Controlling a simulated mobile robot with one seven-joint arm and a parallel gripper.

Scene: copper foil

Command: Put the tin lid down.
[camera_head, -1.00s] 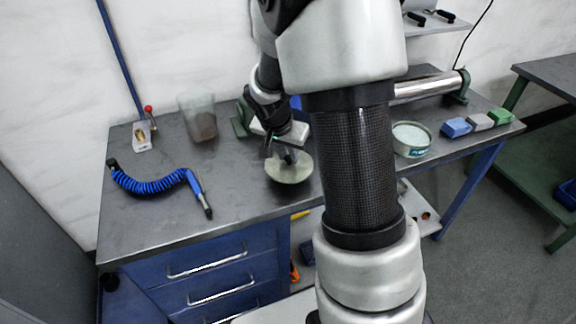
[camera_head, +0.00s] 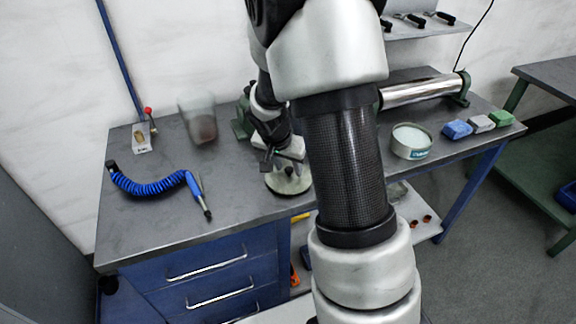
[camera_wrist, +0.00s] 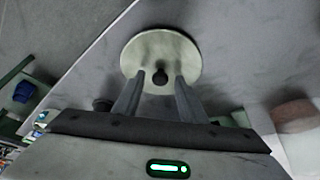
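The tin lid (camera_head: 277,185) is a pale round disc with a small dark knob. It appears to lie flat on the grey bench top near its front edge, knob up; it also shows in the wrist view (camera_wrist: 143,55). My gripper (camera_head: 283,167) is just above the lid. In the wrist view my gripper (camera_wrist: 159,80) has its two fingers apart, with the knob visible between their tips and a gap on each side. The open round tin (camera_head: 411,152) stands farther right on the bench, with pale contents.
A blue coiled air hose (camera_head: 150,184) lies on the left of the bench (camera_head: 240,190). Blue, white and green blocks (camera_head: 481,123) sit right of the tin, near a shiny roller (camera_head: 425,90).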

